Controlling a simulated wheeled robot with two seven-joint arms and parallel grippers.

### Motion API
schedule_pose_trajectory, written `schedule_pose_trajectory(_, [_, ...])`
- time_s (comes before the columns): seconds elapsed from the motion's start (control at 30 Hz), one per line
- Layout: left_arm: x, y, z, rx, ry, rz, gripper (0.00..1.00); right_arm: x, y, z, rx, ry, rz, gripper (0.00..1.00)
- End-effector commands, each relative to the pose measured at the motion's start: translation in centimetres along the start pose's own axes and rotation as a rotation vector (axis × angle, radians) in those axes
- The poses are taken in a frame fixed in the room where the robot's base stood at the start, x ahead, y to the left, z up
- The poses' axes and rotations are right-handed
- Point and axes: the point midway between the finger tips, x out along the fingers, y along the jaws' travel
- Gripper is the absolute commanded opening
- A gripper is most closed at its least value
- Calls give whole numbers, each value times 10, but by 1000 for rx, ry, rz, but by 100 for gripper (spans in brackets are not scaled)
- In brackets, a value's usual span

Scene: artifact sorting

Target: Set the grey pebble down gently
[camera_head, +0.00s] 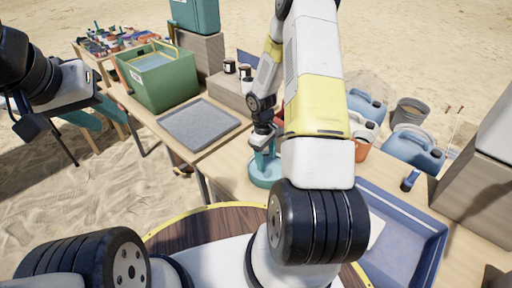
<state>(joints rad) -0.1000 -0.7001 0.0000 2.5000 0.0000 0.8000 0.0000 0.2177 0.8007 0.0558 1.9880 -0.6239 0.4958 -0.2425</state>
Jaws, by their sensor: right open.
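I cannot make out the grey pebble in the head view; it may be hidden by my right gripper or the dish rim. My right gripper (265,152) is open, its teal fingers pointing down at a round teal dish (264,178) on the wooden table. The fingertips are at or just above the dish, and I cannot tell if they touch it. My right arm hides part of the table beside it. My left gripper (92,112) is at the far left over the sand, away from the dish, and its jaws are unclear.
A grey tray (199,124) lies left of the dish. A green crate (172,88) stands behind it. A blue tray (434,237) is at the right front. Blue jugs (412,150) and a bucket (409,112) are at the back right. A dark blue tube (410,180) stands nearby.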

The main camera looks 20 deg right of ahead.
Motion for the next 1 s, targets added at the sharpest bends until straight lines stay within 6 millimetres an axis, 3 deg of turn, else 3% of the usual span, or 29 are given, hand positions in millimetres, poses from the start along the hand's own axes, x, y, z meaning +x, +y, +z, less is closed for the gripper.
schedule_pose_trajectory(0.13, [0,0,0,0,0,0,36,-33,1,0,2,3,2,64])
schedule_pose_trajectory(0.47, [0,0,0,0,0,0,36,-73,0,0,9,7,7,64])
schedule_pose_trajectory(0.53, [0,0,0,0,0,0,36,-91,-1,2,29,22,20,64])
schedule_pose_trajectory(0.77, [0,0,0,0,0,0,36,-198,-23,18,173,141,88,64])
schedule_pose_trajectory(1.0, [0,0,0,0,0,0,36,-295,-73,54,341,319,109,64])
